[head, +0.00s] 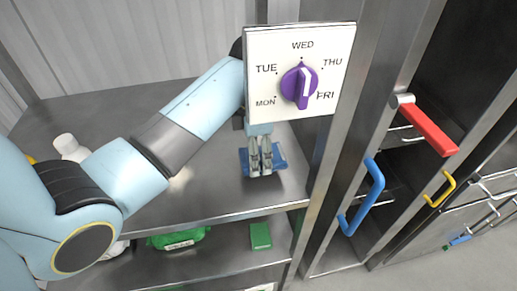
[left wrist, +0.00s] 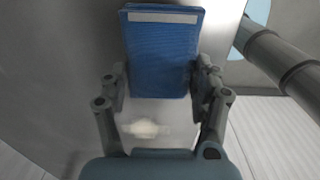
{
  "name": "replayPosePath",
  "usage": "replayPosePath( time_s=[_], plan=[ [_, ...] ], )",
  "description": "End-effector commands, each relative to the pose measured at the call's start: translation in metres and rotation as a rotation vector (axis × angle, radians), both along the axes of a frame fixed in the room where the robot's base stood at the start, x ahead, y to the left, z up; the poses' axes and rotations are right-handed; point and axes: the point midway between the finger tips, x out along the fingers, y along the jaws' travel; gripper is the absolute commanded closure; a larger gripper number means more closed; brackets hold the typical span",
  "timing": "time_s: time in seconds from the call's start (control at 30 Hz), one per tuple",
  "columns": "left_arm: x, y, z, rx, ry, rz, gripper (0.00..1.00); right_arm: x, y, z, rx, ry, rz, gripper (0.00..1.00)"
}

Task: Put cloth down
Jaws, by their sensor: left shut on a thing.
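A blue folded cloth (head: 279,159) is at the steel shelf top in the head view, under the left gripper. It fills the upper middle of the left wrist view (left wrist: 160,55), with a pale strip along its far edge. My left gripper (head: 261,168) is shut on the cloth, its fingers on both sides of it in the left wrist view (left wrist: 162,95). I cannot tell whether the cloth touches the steel surface (head: 215,195). My right gripper is not in view.
A day dial panel (head: 270,100) with a purple knob stands just above the gripper. A white bottle (head: 68,145) is at the left. A green packet (head: 180,238) and a green box (head: 260,236) lie on the lower shelf. Cabinet doors with coloured handles (head: 375,185) are at the right.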

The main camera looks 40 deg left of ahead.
Motion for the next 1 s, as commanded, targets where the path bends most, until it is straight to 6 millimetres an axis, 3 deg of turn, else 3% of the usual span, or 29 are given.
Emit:
replayPosePath(
  time_s=[0.23,0.6,0.63,0.7,0.8,1.0],
  plan=[
    [-0.001,0.0,-0.032,0.001,0.002,0.001,0.67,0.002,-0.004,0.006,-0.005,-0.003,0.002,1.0],
    [-0.001,0.0,-0.036,0.001,0.002,0.0,0.67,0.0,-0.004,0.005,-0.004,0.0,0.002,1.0],
    [0.0,0.0,-0.036,0.0,0.001,0.0,0.32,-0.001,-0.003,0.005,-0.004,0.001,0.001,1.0],
    [0.0,0.0,-0.036,0.001,0.001,0.0,0.23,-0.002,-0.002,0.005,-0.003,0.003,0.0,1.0],
    [0.0,0.0,-0.036,0.001,0.001,0.0,0.12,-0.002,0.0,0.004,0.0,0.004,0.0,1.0],
    [0.0,0.0,-0.036,0.0,0.001,0.0,0.12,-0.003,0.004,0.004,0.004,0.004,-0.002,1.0]
  ],
)
